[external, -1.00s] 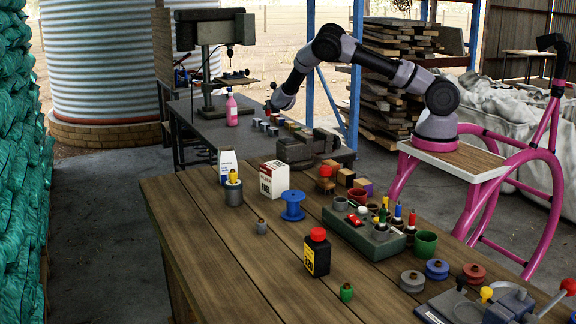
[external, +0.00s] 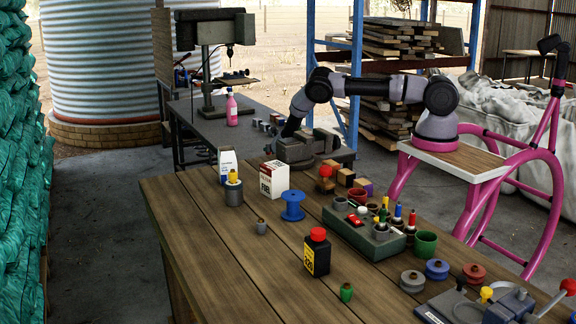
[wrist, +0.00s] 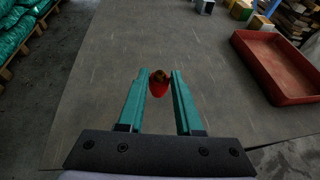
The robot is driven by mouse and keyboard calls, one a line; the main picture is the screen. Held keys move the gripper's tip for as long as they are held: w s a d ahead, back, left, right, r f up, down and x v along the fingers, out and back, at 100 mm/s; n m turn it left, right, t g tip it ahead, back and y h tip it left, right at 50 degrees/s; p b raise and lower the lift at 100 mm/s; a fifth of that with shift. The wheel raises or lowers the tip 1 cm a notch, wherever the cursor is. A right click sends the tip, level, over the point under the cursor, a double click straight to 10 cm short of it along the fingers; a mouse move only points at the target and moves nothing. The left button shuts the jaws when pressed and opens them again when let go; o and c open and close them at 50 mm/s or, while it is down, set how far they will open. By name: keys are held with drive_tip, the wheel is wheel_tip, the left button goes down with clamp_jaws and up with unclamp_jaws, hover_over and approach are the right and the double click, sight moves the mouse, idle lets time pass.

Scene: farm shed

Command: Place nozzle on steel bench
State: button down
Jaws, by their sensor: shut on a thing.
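My gripper (wrist: 159,80) has its green fingers shut on a small red nozzle with a brownish tip (wrist: 158,87). In the wrist view it is over the bare grey top of the steel bench (wrist: 100,85). I cannot tell whether the nozzle touches that top. In the external view the steel bench (external: 200,122) stands behind the wooden table, and my arm's end reaches down at its near right part, behind the vise. The nozzle and fingertips are not clear there.
A red tray (wrist: 283,68) lies to the right in the wrist view, with small blocks (wrist: 241,9) beyond. The vise (external: 295,150) stands close to my arm's end. A pink bottle (external: 231,109) and a drill press (external: 207,65) are farther back. The wooden table (external: 215,255) holds many items.

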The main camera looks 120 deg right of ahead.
drive_tip(key=shift+f, duration=1.45)
drive_tip(key=shift+f, duration=0.1)
drive_tip(key=c, duration=0.6)
unclamp_jaws()
